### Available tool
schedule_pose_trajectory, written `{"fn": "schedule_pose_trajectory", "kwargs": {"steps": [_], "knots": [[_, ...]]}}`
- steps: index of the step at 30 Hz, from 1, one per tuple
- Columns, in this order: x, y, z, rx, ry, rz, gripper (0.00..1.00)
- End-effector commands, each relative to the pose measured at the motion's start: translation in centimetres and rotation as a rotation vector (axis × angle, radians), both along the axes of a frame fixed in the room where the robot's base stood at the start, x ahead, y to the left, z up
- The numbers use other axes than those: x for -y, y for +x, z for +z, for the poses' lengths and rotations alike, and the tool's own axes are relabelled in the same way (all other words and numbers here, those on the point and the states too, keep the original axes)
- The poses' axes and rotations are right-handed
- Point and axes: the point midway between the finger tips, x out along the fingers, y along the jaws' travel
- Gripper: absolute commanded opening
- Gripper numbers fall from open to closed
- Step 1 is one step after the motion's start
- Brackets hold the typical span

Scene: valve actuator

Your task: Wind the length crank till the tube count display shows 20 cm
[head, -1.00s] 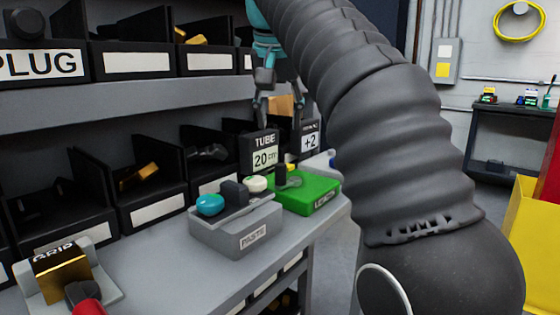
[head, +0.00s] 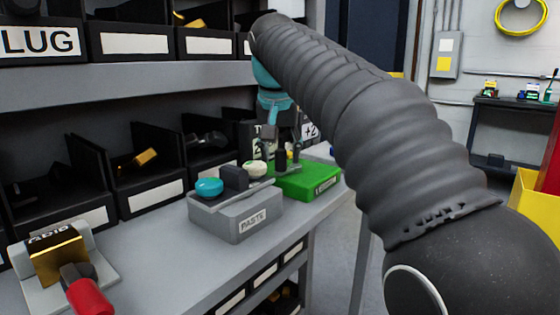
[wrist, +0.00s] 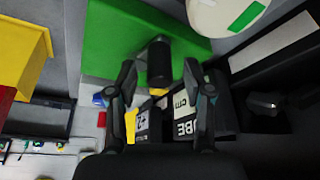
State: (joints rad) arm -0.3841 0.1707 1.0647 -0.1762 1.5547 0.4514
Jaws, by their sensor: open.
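The green length crank box (head: 312,181) sits on the bench, with its upright dark knob (head: 281,158) at its left part. My gripper (head: 281,138) points down at the knob, its fingers open. In the wrist view the dark knob (wrist: 159,62) shows between the fingertips of my gripper (wrist: 159,72), with gaps on both sides, so it is not gripped. The tube count display (head: 258,150) stands behind and is mostly hidden by my gripper; only a "T" and "2" show. In the wrist view the display (wrist: 183,105) is upside down, with "cm" readable and its number hidden.
A "+2" sign (head: 311,131) stands beside the display. Black bins line the shelf behind. A grip fixture (head: 55,265) is front left.

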Motion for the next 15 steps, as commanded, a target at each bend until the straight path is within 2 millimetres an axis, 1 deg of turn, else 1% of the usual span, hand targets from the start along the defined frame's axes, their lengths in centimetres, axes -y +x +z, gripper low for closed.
{"fn": "schedule_pose_trajectory", "kwargs": {"steps": [1, 4, 14, 15], "knots": [[0.06, 0.17, -0.55, -0.001, -0.001, 0.000, 0.51], [0.08, 0.41, -1.04, 0.000, 0.000, -0.001, 0.51], [0.08, 0.53, -1.25, 0.000, 0.000, 0.000, 0.51], [0.08, 0.53, -1.24, 0.000, 0.000, 0.000, 0.44]]}}
